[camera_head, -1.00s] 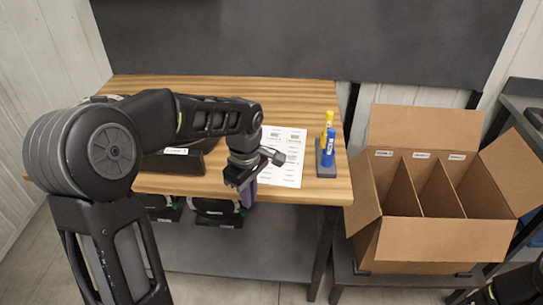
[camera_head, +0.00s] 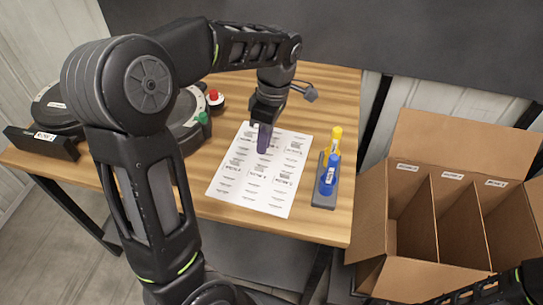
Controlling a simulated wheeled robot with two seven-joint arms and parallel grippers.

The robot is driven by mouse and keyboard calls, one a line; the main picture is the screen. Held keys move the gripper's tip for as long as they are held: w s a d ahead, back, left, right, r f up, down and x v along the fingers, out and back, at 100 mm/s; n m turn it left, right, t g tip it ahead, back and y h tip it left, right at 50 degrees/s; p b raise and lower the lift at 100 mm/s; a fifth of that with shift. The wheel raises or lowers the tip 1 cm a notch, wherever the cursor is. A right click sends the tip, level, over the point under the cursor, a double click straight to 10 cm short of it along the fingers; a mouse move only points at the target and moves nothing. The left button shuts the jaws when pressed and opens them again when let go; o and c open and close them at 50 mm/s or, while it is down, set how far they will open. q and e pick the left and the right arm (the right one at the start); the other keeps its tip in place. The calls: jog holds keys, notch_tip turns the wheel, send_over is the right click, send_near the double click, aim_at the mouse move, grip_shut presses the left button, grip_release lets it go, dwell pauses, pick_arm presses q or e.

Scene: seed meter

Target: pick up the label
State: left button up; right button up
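A white sheet of printed labels (camera_head: 233,190) lies flat on the wooden table, with several labels in rows. My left gripper (camera_head: 263,148) points down over the upper middle of the sheet. Its purple fingertips look close together and hide part of the sheet; I cannot tell whether they touch it or hold a label. My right arm (camera_head: 520,287) shows only in part at the bottom right corner, and its gripper cannot be made out.
A grey holder (camera_head: 322,199) with a blue marker (camera_head: 328,175) and a yellow one (camera_head: 335,139) stands right of the sheet. An open cardboard box (camera_head: 370,215) with labelled compartments is at the right. Black round devices (camera_head: 62,104) and a red button (camera_head: 214,97) are at the left.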

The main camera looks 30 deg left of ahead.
aim_at(260, 168)
pick_arm(q)
jog(key=shift+s+r, duration=0.1)
jog(key=shift+s, duration=0.1)
jog(key=shift+s+f, duration=0.15)
jog(key=shift+f, duration=1.2)
jog(key=shift+s+a+f+p, duration=0.15)
jog(key=shift+f+p, duration=0.25)
jog(key=shift+f, duration=0.9)
jog(key=shift+s+a+f+p, duration=0.1)
jog(key=shift+s+f+p, duration=0.2)
jog(key=shift+f, duration=1)
jog(key=shift+w, duration=0.1)
grip_shut()
